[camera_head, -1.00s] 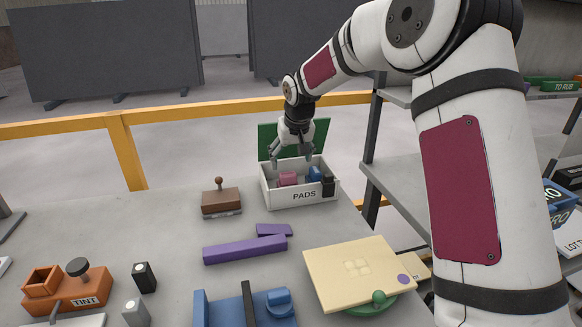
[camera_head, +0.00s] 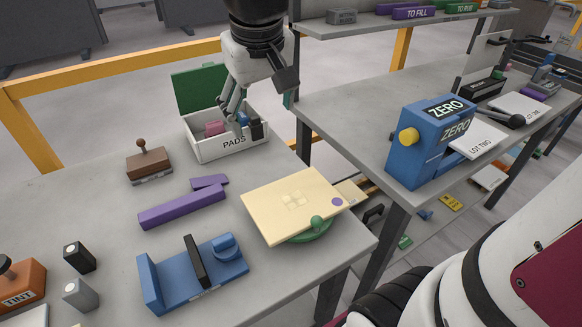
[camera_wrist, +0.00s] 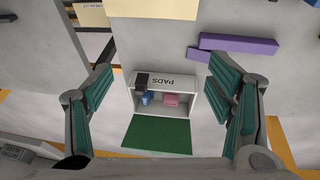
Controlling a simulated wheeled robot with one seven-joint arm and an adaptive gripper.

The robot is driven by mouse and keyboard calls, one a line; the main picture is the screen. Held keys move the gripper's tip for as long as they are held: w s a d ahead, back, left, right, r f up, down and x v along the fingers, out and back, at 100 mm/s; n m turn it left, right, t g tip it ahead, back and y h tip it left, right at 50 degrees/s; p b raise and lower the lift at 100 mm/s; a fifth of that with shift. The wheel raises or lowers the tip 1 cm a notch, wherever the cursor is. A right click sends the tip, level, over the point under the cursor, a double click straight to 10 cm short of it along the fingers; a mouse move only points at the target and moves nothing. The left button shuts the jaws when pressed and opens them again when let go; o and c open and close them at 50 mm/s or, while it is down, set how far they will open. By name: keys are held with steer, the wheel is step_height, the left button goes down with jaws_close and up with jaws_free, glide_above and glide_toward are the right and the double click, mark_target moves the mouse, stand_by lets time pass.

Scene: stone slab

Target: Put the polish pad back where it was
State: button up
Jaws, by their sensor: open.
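A white box labelled PADS (camera_head: 228,148) stands on the stone slab with its green lid (camera_head: 200,90) open at the back. No label tells which is the polish pad. My gripper (camera_head: 257,100) is open above the box. In the wrist view, my gripper (camera_wrist: 160,77) has nothing between its spread fingers; the box lies below.
A brown stamp-like block (camera_head: 149,162), purple bars (camera_head: 182,207), a blue fixture (camera_head: 190,280) and a cream plate (camera_head: 285,212) over a green round base (camera_head: 312,233) are on the slab. A second table with a blue ZERO device (camera_head: 428,145) stands at right.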

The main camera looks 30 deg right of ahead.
steer(key=s+f, duration=0.2)
steer(key=s, duration=0.7)
steer(key=s+f+y, duration=0.1)
steer(key=s+f, duration=0.1)
steer(key=s, duration=0.8)
steer(key=shift+s+a+g, duration=0.25)
steer(key=shift+a+g, duration=0.05)
steer(key=shift+a, duration=0.05)
step_height(320, 180, up, 6)
steer(key=t+p, duration=0.1)
steer(key=p, duration=0.4)
steer(key=shift+r, duration=0.2)
